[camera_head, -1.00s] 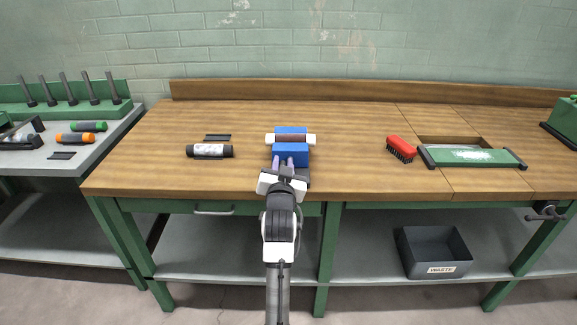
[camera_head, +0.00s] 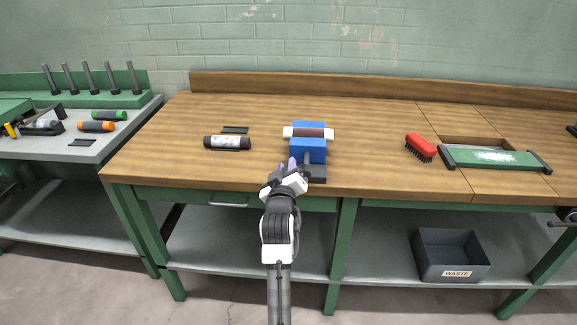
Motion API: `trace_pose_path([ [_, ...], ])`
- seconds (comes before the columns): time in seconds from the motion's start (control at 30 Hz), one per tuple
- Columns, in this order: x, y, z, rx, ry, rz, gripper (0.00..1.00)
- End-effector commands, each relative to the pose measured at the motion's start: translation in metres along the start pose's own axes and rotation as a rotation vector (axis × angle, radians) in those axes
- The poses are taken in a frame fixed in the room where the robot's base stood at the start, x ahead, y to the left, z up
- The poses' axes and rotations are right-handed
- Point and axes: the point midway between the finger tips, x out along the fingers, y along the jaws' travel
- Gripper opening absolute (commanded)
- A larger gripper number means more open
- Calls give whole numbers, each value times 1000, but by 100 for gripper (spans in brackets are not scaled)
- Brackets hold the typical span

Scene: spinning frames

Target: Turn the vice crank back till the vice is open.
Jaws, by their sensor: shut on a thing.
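The blue vice (camera_head: 309,152) stands at the front edge of the wooden bench. A roller with white ends and a brown middle (camera_head: 308,133) lies across it, between its blue jaws. A grey screw shaft comes out of the vice's front.
A dark cylinder with a pale label (camera_head: 227,143) and a flat black piece (camera_head: 235,130) lie left of the vice. A red brush (camera_head: 420,147) and a green-framed board (camera_head: 495,158) lie to the right. A grey waste bin (camera_head: 450,256) sits on the shelf below.

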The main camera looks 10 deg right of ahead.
Motion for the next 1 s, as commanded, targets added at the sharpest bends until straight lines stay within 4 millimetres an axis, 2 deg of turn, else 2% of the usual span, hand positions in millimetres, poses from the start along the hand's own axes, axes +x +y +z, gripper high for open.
trace_pose_path([
  [0.03,1,-2,6,-27,-10,-2,0],
  [0.33,1,-6,9,-129,-10,-2,1],
  [0.87,2,-6,11,-148,-12,0,0],
  [0.9,2,-6,11,-148,-12,0,28],
  [1.0,1,-6,10,-147,-10,0,41],
])
